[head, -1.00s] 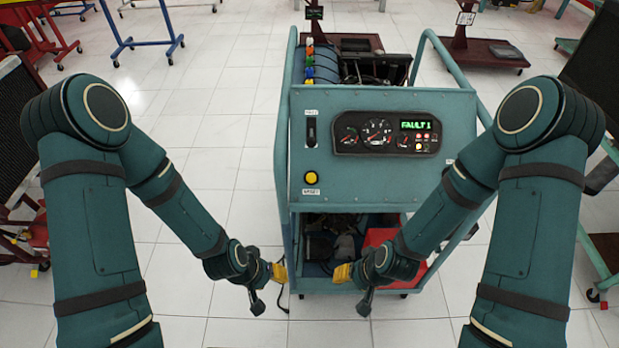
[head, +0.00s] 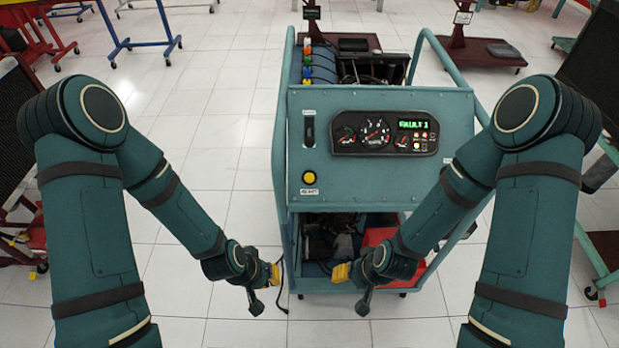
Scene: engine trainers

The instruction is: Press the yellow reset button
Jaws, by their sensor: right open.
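The round yellow reset button (head: 309,177) sits low on the left of the teal trainer's front panel (head: 360,185), above a small white label (head: 309,191). Nothing covers it. The display (head: 411,124) at the panel's upper right shows green text reading FAULT 1. My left gripper (head: 275,276) has yellow fingers and hangs below and left of the button, apart from the panel. Its jaw state does not show clearly. My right gripper (head: 342,272) is open and empty, below and right of the button, in front of the trainer's lower shelf.
A black switch (head: 309,129) sits above the button and a gauge cluster (head: 385,132) to its right. A red tray or box (head: 378,237) is on the lower shelf. Blue and red stands are at the back left. White tiled floor is clear left of the trainer.

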